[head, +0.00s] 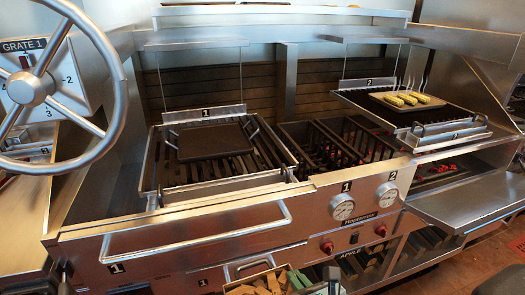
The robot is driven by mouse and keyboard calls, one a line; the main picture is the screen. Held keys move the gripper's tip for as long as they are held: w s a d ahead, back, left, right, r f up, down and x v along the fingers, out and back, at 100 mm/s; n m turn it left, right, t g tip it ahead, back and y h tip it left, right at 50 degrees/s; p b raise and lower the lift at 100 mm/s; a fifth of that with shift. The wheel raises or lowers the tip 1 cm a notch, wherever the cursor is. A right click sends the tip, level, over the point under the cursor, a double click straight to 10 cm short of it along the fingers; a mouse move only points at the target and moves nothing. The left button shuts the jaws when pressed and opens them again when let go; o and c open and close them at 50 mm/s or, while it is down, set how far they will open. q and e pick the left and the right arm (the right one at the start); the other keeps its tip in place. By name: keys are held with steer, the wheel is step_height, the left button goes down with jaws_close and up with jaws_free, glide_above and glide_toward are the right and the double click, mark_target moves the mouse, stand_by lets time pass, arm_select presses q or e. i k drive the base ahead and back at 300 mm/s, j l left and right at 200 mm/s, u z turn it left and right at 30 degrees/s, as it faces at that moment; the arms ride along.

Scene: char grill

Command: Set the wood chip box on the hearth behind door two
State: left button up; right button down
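A box of brown wood pieces (262,286), with green pieces at its right side, shows at the bottom middle and is cut off by the frame edge. I take it to be the wood chip box. A dark upright part beside it seems to be my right gripper (333,279); its fingers cannot be made out. My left gripper is not clearly in view. At the right, a wide steel panel (465,205), seemingly door two, lies folded down. Behind it the hearth (440,172) is open, with glowing red coals. Door one (180,245), with a long bar handle, is shut.
Grate one (190,185) carries a dark flat pan (215,141). Grate two (435,112) is raised and carries corn cobs (407,98) on a board. A large handwheel (32,88) stands at the left. Gauges and red knobs line the front; shelves of dark wood lie below.

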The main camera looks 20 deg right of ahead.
mark_target(420, 173)
steer(key=l, duration=2.3)
steer(key=i+l, duration=0.1)
steer(key=l, duration=0.25)
steer(key=i+l, duration=0.1)
steer(key=l, duration=0.3)
steer(key=i+l, duration=0.15)
steer(key=l, duration=0.2)
steer(key=i+l, duration=0.1)
steer(key=l, duration=0.2)
steer(key=i+l, duration=0.15)
steer(key=l, duration=0.2)
steer(key=i+l, duration=0.15)
steer(key=l, duration=0.15)
